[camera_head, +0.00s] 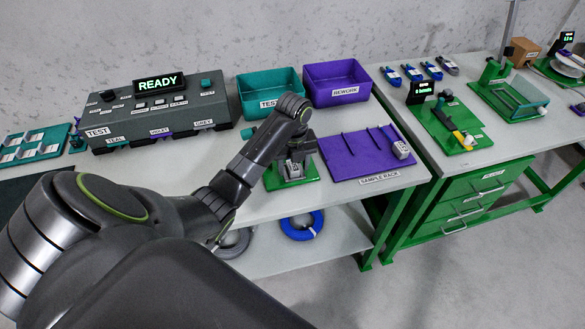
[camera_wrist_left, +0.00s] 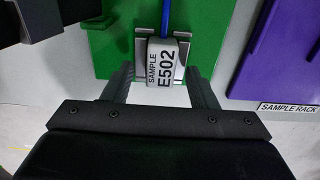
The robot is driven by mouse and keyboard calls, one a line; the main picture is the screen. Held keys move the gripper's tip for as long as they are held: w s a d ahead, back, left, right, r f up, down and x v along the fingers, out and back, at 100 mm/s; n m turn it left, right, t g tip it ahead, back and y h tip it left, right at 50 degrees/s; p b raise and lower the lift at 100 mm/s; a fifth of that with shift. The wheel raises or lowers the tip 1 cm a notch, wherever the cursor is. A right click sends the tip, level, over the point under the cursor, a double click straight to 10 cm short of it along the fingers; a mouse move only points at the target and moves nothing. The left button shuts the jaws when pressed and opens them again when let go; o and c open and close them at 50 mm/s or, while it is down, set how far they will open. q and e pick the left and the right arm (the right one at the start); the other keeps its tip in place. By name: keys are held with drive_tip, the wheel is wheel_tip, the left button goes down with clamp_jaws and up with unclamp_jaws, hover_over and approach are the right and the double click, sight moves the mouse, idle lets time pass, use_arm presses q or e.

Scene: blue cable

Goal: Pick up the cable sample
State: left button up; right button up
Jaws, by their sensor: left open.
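The cable sample (camera_wrist_left: 160,65) is a pale grey block marked "SAMPLE E502" with a blue cable running up from it. It sits in a metal holder on the green plate (camera_wrist_left: 103,50). My left gripper (camera_wrist_left: 160,84) is open, one finger on each side of the sample, with gaps visible. In the head view my left gripper (camera_head: 298,148) hangs over the green plate (camera_head: 306,180), partly hiding the sample. My right gripper is not in view.
The purple sample rack (camera_head: 358,160) with thin rods and a pale block (camera_head: 400,149) lies just right. Behind stand a teal TEST bin (camera_head: 258,88), a purple REWORK bin (camera_head: 338,92) and a grey test box (camera_head: 130,125) reading READY. Cable coils (camera_head: 302,227) lie on the lower shelf.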

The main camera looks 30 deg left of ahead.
sight(294, 167)
use_arm(q)
drive_tip(key=c, duration=1.1)
drive_tip(key=shift+r, duration=0.1)
drive_tip(key=shift+w+r, duration=0.1)
drive_tip(key=shift+r, duration=0.45)
wheel_tip(294, 167, up, 7)
drive_tip(key=p, duration=0.5)
drive_tip(key=shift+r, duration=0.2)
drive_tip(key=shift+r+p, duration=0.7)
drive_tip(key=shift+p, duration=0.25)
